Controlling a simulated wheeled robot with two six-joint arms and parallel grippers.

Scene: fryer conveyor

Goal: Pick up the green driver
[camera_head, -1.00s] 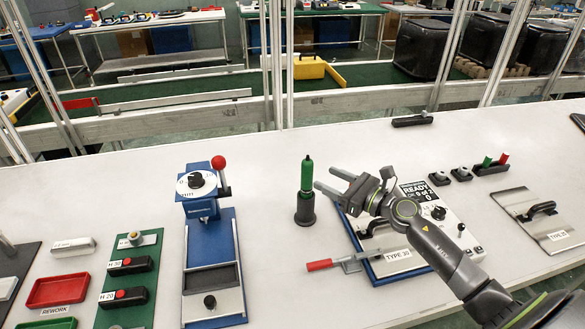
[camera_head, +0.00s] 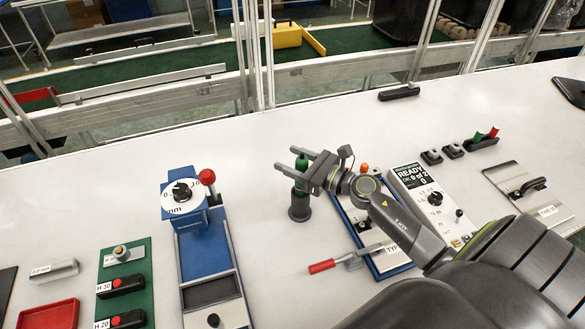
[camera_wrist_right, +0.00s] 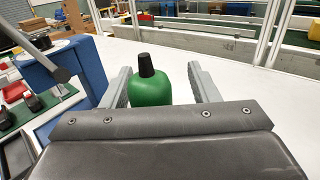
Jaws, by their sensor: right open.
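The green driver (camera_head: 301,170) stands upright in a dark round holder (camera_head: 300,208) on the white table, right of the blue press. My right gripper (camera_head: 294,161) is open, with its fingers at the driver's upper part. In the right wrist view the green handle (camera_wrist_right: 151,91) with its black tip shows between the two fingers of my right gripper (camera_wrist_right: 150,86), with gaps on both sides. The driver's lower part is hidden there by the gripper body. My left gripper is not in view.
The blue press (camera_head: 207,250) with a red knob stands left of the driver. A blue-based fixture with a red-handled clamp (camera_head: 322,266) and a READY panel (camera_head: 410,177) lie to the right.

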